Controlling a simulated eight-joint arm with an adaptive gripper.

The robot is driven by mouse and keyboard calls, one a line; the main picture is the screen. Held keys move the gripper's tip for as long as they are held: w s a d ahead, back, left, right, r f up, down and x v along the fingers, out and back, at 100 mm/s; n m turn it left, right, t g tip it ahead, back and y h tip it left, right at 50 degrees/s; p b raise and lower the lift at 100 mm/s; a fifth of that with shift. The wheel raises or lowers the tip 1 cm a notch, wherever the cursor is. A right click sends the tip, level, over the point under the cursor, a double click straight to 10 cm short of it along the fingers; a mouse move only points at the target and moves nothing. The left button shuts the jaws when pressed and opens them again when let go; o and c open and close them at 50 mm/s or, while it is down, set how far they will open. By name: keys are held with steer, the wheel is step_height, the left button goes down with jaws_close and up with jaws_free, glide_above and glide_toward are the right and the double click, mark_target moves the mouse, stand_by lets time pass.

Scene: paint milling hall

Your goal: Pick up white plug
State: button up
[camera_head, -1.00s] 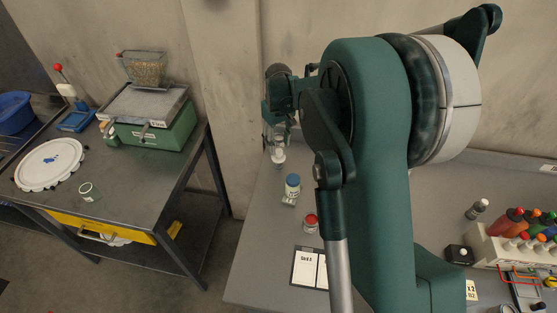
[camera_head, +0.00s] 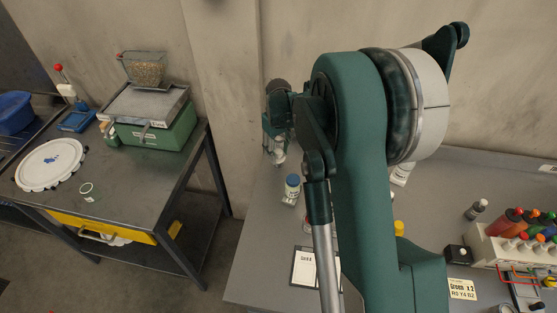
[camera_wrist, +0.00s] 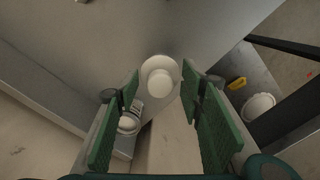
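The white plug (camera_wrist: 160,82) appears as a small round white knob on a wider pale round top in the wrist view. It lies between my gripper's fingertips (camera_wrist: 161,76), with visible space on both sides. The two green fingers are apart and hold nothing that I can see. In the head view my gripper (camera_head: 275,145) is at the far left of the grey bench, above a pale container (camera_head: 280,157). The plug itself cannot be made out clearly there.
A blue-lidded jar (camera_head: 292,185) stands on the bench near my gripper. A white-topped container (camera_wrist: 128,121) is beside the left finger in the wrist view. A printed sheet (camera_head: 304,267) lies at the front. Colored bottles (camera_head: 508,222) are at the right. The concrete wall (camera_head: 228,80) is behind.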

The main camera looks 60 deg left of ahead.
steer(key=shift+c, duration=0.3)
steer(key=c, duration=1)
steer(key=shift+r, duration=4.95)
